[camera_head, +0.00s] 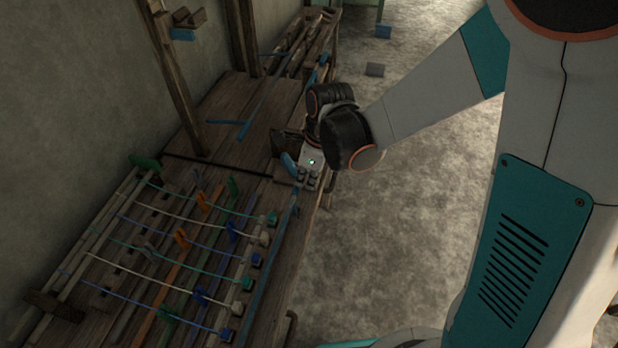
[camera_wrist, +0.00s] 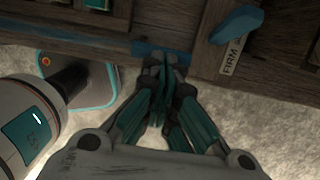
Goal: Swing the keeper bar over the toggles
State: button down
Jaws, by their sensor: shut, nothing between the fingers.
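The toggles, small pale and coloured blocks, sit in a row at the right ends of the cords on the loom; one is the toggle (camera_head: 256,260). A long thin blue bar (camera_head: 280,243), seemingly the keeper bar, runs beside them along the loom's right edge, apart from the row. My gripper (camera_wrist: 164,63) is shut and empty in the wrist view. Its fingertips are at a blue strip (camera_wrist: 146,48) on the wooden edge; I cannot tell whether they touch. In the head view my gripper is by the loom's right edge, beyond the toggles, its fingertips hard to make out.
A blue handle (camera_wrist: 237,25) sits beside a label reading FIRM (camera_wrist: 232,58) on the wood. Coloured pegs and several taut cords cover the near loom (camera_head: 160,250). A wooden post (camera_head: 176,80) rises at left. The concrete floor (camera_head: 400,225) at right is open.

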jog(key=shift+w+a+g+h, duration=0.2)
jog(key=shift+a+h, duration=0.25)
jog(key=shift+a, duration=0.1)
jog(key=shift+w+a+g+h, duration=0.15)
jog(key=shift+a+g+h, duration=0.05)
jog(key=shift+a+h, duration=0.3)
jog(key=shift+w+a, duration=0.25)
jog(key=shift+a, duration=0.35)
jog(key=shift+w+a, duration=0.2)
jog(key=shift+a, duration=0.35)
jog(key=shift+f, duration=0.1)
